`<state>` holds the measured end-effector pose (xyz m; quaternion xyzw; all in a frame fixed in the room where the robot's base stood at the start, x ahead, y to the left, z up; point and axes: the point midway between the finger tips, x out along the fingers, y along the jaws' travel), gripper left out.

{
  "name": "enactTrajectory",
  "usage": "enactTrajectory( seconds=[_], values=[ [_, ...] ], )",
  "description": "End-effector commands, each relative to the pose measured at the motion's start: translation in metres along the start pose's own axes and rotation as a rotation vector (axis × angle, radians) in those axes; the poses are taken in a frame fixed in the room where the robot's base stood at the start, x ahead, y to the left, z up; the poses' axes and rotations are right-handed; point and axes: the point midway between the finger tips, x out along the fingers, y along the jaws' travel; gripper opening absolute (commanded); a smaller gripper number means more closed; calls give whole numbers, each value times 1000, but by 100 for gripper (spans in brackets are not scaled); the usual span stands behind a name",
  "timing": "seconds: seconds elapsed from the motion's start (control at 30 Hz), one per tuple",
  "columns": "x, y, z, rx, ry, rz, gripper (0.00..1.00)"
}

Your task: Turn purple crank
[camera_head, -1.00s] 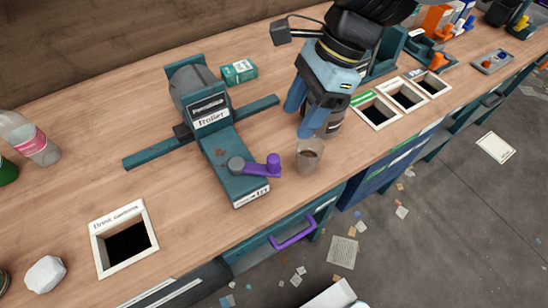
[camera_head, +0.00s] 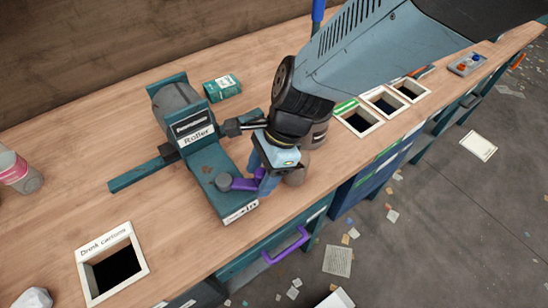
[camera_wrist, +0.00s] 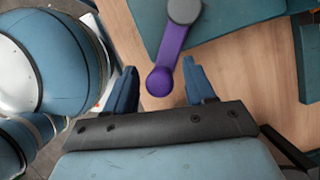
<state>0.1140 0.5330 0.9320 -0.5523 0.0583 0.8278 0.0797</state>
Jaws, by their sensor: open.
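The purple crank (camera_head: 243,184) is on the front of the teal roller machine (camera_head: 207,165), its arm running right from a grey hub. In the wrist view the purple knob (camera_wrist: 160,81) lies between the two blue fingers of my gripper (camera_wrist: 160,88), with a gap on both sides. The crank arm (camera_wrist: 175,45) runs up to the grey hub there. In the head view my gripper (camera_head: 265,174) is at the crank's outer end and hides the knob. My gripper is open and holds nothing.
A green box (camera_head: 222,87) lies behind the roller. A drink-cartons opening (camera_head: 84,270) is at front left. A purple drawer handle (camera_head: 287,247) juts from the bench front. Bare wood lies left of the roller.

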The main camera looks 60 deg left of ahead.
Motion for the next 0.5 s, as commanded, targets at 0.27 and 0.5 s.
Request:
enactTrajectory(
  seconds=[0.27, 0.5],
  values=[
    [2, 0, 0, -1, 0, 0, 55],
    [2, 0, 0, -1, 0, 0, 36]
  ],
)
